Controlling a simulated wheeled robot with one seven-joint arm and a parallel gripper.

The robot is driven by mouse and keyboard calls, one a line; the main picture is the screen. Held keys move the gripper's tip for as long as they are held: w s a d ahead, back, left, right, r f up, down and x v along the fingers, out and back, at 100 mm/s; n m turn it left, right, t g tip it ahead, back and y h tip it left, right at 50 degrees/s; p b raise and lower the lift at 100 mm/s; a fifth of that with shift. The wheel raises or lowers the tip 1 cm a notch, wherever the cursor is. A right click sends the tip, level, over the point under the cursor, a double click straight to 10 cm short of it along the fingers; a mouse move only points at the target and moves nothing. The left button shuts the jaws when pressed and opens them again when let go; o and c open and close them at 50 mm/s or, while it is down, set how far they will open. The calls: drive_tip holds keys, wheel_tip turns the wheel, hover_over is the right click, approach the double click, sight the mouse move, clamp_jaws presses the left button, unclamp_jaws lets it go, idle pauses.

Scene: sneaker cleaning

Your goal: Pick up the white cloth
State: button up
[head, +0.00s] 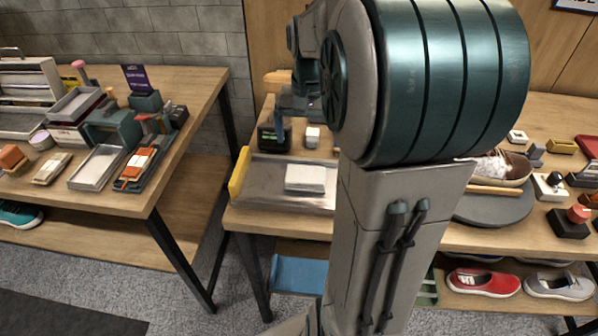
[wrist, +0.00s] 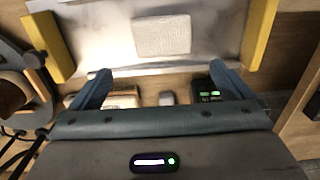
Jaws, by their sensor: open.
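The white cloth (head: 305,178) is a folded, flat square lying on a metal tray (head: 262,172). In the wrist view the cloth (wrist: 161,36) lies on the tray beyond my fingertips, roughly centred between them. My gripper (wrist: 162,80) is open, with its two blue-grey fingers spread wide and nothing between them touching. In the head view my arm covers the right part of the tray, and my gripper is hard to make out behind it.
The tray has yellow ends (wrist: 260,32). A dark device with a green display (head: 272,138) and a small white item (head: 312,137) stand behind it. A round grey stand (head: 495,208) with a shoe is on the right. Another crowded table (head: 190,105) is on the left.

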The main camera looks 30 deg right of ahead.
hover_over(306, 174)
drive_tip(key=f, duration=0.6)
drive_tip(key=shift+w+d+f, duration=0.2)
drive_tip(key=shift+d+f, duration=0.05)
drive_tip(key=shift+f, duration=0.05)
drive_tip(key=shift+s+a+f+b, duration=0.1)
drive_tip(key=shift+a+f+b, duration=0.1)
drive_tip(key=shift+f, duration=1.15)
drive_tip(key=shift+s+a+f+b, duration=0.1)
drive_tip(key=shift+f+b, duration=0.1)
drive_tip(key=shift+f, duration=1.1)
drive_tip(key=c, duration=0.7)
